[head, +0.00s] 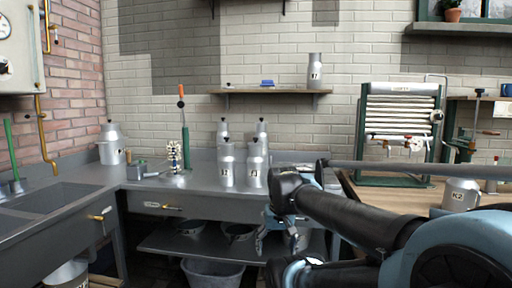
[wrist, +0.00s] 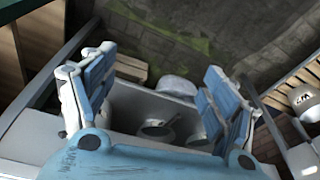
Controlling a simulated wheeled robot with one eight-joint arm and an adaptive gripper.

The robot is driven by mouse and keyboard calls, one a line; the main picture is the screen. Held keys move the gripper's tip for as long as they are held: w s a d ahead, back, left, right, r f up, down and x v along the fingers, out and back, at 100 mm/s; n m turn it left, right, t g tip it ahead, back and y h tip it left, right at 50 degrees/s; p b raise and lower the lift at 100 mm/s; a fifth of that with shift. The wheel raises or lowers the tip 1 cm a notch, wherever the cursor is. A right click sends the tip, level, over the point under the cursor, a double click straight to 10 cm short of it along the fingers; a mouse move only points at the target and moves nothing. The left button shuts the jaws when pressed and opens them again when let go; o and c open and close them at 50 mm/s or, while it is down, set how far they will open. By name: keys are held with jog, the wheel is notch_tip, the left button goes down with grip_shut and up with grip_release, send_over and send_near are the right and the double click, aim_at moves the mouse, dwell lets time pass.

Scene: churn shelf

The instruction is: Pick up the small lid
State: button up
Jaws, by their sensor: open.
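I cannot clearly single out the small lid. A tiny dark-knobbed piece (head: 229,85) on the left of the wall shelf may be a lid, but it is too small to be sure. Several grey milk churns (head: 227,163) with dark-knobbed tops stand on the counter. My gripper (wrist: 158,75) is open and empty in the wrist view, its blue fingers spread and tilted over the area by the lower shelf. In the head view it hangs low in front of the counter, partly hidden by my arm, well below and apart from the wall shelf.
Pans and a bucket (head: 211,272) are below the counter (head: 203,200). A green-framed press (head: 400,135) stands right. A churn (wrist: 303,97) shows at the wrist view's right.

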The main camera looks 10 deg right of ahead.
jog(key=w+r+m, duration=0.6)
jog(key=w+r, duration=0.4)
jog(key=r, duration=0.5)
notch_tip(320, 180, up, 29)
jog(key=m+y, duration=0.4)
jog(key=m, duration=1.4)
send_over(256, 142)
jog(key=s+d, duration=0.3)
jog(key=d, duration=0.2)
jog(key=shift+h, duration=0.3)
jog(key=x, duration=1.6)
jog(key=shift+w+a+f, duration=0.1)
jog(key=shift+w+f, duration=0.15)
jog(key=shift+w, duration=0.1)
jog(key=c, duration=1.1)
